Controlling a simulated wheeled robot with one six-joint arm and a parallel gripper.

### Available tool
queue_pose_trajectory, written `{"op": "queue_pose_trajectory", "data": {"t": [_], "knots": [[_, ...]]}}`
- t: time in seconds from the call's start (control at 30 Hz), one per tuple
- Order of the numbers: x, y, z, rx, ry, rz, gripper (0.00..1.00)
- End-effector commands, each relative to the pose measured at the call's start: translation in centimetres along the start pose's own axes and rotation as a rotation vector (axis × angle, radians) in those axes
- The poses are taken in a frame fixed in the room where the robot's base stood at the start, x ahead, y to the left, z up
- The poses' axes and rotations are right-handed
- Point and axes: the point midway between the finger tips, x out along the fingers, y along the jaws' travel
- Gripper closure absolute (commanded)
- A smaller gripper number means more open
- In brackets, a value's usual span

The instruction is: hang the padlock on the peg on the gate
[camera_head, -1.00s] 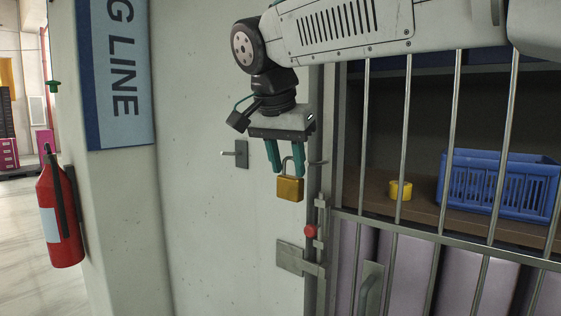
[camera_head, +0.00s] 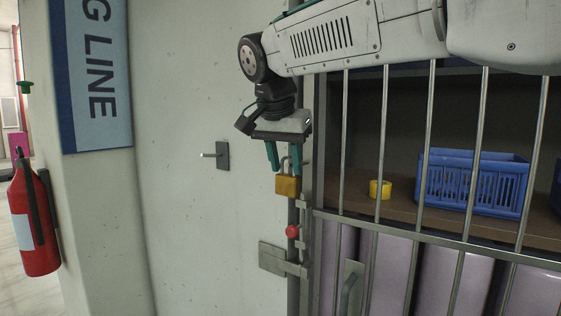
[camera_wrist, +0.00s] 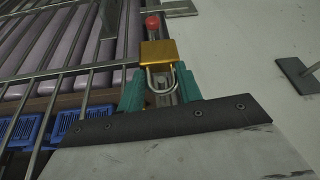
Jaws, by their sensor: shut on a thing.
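The padlock (camera_head: 287,185) has a gold body and a silver shackle. It hangs upright from my gripper (camera_head: 284,169), in front of the gate's left frame post. The green fingers are shut on its shackle. The wrist view shows the padlock (camera_wrist: 158,51) between the fingers (camera_wrist: 160,88). The barred gate (camera_head: 326,214) stands to the right. Another peg (camera_head: 208,155) sticks out of a dark plate on the wall, left of my gripper.
A red knob (camera_head: 292,231) and a latch plate (camera_head: 271,257) sit below the padlock. A fire extinguisher (camera_head: 34,222) hangs at far left.

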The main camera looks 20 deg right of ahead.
Motion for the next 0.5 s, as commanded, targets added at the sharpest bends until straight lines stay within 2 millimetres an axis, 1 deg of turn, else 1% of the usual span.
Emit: {"op": "queue_pose_trajectory", "data": {"t": [0.5], "knots": [[1.3, 0.5, -2.8, 0.001, 0.001, 0.001, 1.0]]}}
